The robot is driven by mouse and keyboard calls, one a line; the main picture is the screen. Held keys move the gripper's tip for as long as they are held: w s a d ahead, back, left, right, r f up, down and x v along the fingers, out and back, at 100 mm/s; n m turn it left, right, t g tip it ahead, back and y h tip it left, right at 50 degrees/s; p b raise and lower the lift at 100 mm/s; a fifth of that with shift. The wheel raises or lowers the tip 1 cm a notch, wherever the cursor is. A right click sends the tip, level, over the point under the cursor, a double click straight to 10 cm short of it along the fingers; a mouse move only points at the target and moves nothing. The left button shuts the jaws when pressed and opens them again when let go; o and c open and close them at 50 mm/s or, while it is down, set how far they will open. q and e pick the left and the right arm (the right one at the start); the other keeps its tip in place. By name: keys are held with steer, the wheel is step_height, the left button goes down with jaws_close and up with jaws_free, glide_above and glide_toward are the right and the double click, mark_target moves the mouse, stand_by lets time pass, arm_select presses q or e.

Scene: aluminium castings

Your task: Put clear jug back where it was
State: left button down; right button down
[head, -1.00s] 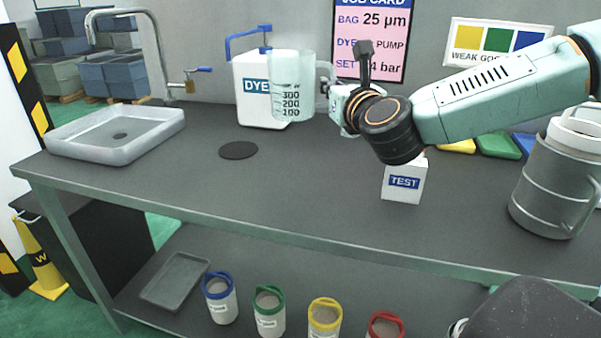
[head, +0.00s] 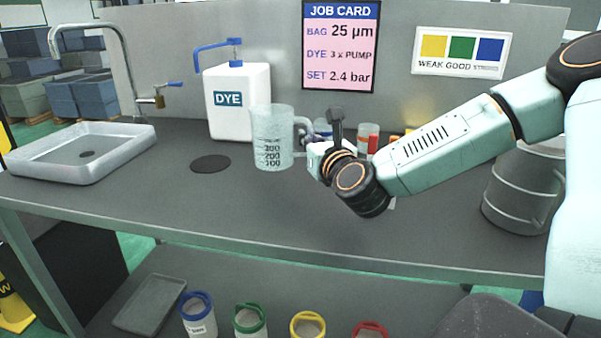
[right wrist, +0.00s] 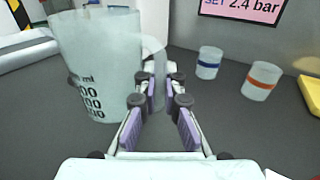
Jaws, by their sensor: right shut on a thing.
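The clear jug (head: 272,140) is a translucent cup with dark measuring marks and a handle on its right. It is upright, just right of and in front of the dye bottle (head: 226,119). My right gripper (head: 308,150) is shut on the jug's handle. In the right wrist view, the handle (right wrist: 152,52) runs between the fingers (right wrist: 160,100), with the jug body (right wrist: 100,70) to their left. I cannot tell whether the jug's base touches the bench (head: 235,215). My left gripper is out of view.
A black round disc (head: 210,164) lies on the bench left of the jug. A grey sink (head: 80,155) is far left. Small cups with a blue band (right wrist: 208,63) and an orange band (right wrist: 261,81) stand right of the gripper. A grey canister (head: 520,190) stands right.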

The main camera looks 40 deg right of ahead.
steer(key=shift+w+f, duration=0.15)
steer(key=shift+f, duration=0.8)
step_height(320, 180, down, 4)
steer(key=shift+r+b, duration=0.25)
steer(key=shift+b, duration=0.85)
steer(key=shift+f, duration=0.1)
steer(key=c, duration=1.6)
jaws_free()
steer(key=shift+f, duration=0.1)
steer(key=shift+o, duration=0.6)
